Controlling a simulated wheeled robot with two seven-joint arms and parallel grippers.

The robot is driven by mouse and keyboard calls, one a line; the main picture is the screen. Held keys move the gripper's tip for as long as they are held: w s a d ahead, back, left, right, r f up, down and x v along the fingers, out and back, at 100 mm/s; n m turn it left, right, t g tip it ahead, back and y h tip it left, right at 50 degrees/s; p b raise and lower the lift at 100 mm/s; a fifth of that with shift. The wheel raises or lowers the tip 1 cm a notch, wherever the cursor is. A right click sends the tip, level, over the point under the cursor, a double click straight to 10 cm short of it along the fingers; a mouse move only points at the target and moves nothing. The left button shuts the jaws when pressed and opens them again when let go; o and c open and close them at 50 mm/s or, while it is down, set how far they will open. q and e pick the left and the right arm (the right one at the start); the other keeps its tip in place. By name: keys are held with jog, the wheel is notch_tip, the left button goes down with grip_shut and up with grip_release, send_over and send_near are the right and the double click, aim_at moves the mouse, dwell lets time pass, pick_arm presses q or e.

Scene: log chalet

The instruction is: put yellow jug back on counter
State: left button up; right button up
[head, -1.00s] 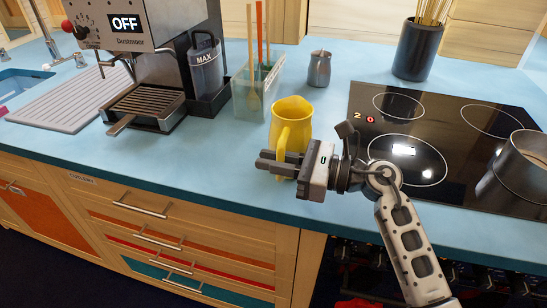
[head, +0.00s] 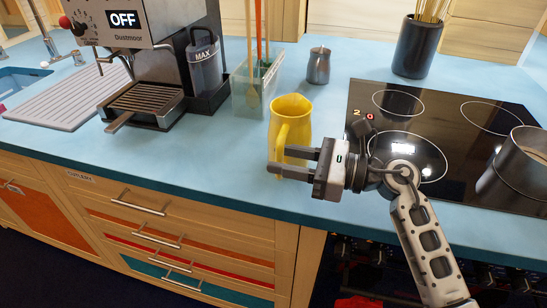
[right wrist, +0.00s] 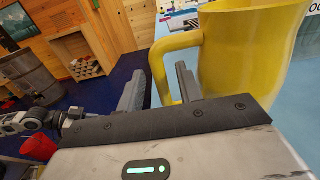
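The yellow jug (head: 295,124) appears upright over the blue counter (head: 215,150), near its front edge and left of the hob. Its base is partly hidden behind my right gripper (head: 277,159), so I cannot fully see its contact with the counter. The right gripper is open, its fingers pointing left across the jug's handle side. In the right wrist view, the jug (right wrist: 245,55) fills the upper right, and its handle (right wrist: 160,65) shows between and just beyond the spread fingers (right wrist: 160,90). I cannot tell if they touch it. My left gripper is not visible.
A black hob (head: 450,135) with a steel pot (head: 515,170) lies right of the jug. A clear utensil box (head: 247,100), small metal pitcher (head: 318,66) and coffee machine (head: 150,70) stand behind and left. The counter front left of the jug is clear.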

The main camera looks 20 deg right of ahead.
jog(key=b+v, duration=0.2)
jog(key=v, duration=0.6)
jog(key=shift+s+d+f, duration=0.1)
jog(key=shift+f, duration=0.05)
jog(key=shift+s+d, duration=0.3)
jog(key=shift+d, duration=0.15)
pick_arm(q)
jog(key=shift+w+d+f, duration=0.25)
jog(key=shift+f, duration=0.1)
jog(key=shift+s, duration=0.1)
